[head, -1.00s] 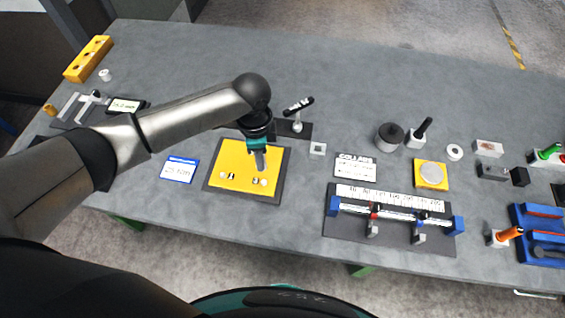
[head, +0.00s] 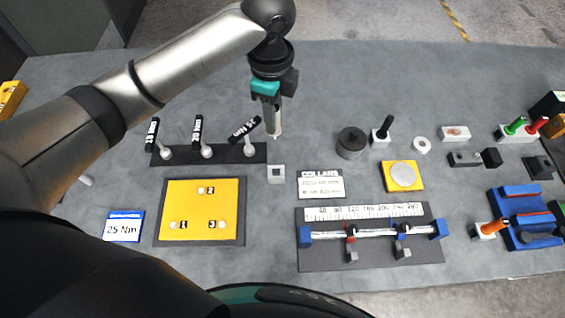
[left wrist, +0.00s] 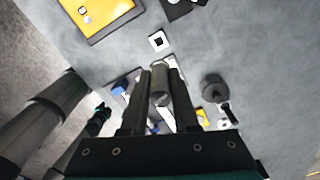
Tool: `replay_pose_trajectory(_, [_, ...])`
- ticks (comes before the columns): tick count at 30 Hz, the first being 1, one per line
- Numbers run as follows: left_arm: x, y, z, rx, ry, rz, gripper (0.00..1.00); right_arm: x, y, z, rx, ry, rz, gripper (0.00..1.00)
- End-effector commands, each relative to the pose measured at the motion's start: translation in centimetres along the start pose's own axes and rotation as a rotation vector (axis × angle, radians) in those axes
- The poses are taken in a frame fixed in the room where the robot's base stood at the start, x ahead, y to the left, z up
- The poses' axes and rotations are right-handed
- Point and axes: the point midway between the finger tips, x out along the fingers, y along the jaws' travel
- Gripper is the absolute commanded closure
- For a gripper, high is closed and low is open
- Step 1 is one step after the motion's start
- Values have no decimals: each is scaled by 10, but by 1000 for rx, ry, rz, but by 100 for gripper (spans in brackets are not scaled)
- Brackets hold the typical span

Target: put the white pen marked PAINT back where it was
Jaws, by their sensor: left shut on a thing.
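My left gripper (head: 272,112) is shut on a pale grey-white, pen-like cylinder (head: 277,128), held upright above the table. In the left wrist view the cylinder (left wrist: 161,90) stands between the two fingers, and looks darker there. No PAINT marking is readable on it. A small pale square block with a dark, empty-looking opening (head: 276,173) sits on the table below and slightly in front of the gripper. The block also shows in the left wrist view (left wrist: 158,41), apart from the cylinder. A dark, teal-tipped part (left wrist: 99,113) there may be my right gripper; its jaws are unclear.
Several black-handled, labelled tools stand on a dark strip (head: 228,154) left of the block. The yellow plate (head: 190,200) and COLLARS card (head: 321,185) lie nearby. A black pen (head: 385,126) and grey cylinder (head: 351,142) stand to the right. The table behind the gripper is clear.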

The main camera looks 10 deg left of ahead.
Motion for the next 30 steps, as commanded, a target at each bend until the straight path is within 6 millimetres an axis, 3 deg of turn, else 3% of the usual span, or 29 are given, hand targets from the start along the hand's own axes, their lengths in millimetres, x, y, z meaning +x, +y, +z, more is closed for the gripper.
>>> replay_pose_trajectory(3, [35,2,1,-2,-2,8,100,1,-1,5,0,-7,-1,48])
replay_pose_trajectory(12, [111,1,0,-3,-1,5,100,4,-2,9,0,-12,-2,48])
replay_pose_trajectory(27, [172,1,0,-2,-1,2,100,10,-1,6,0,-7,-1,48])
replay_pose_trajectory(30, [176,1,0,-1,0,1,100,11,-1,6,0,-7,-1,48])
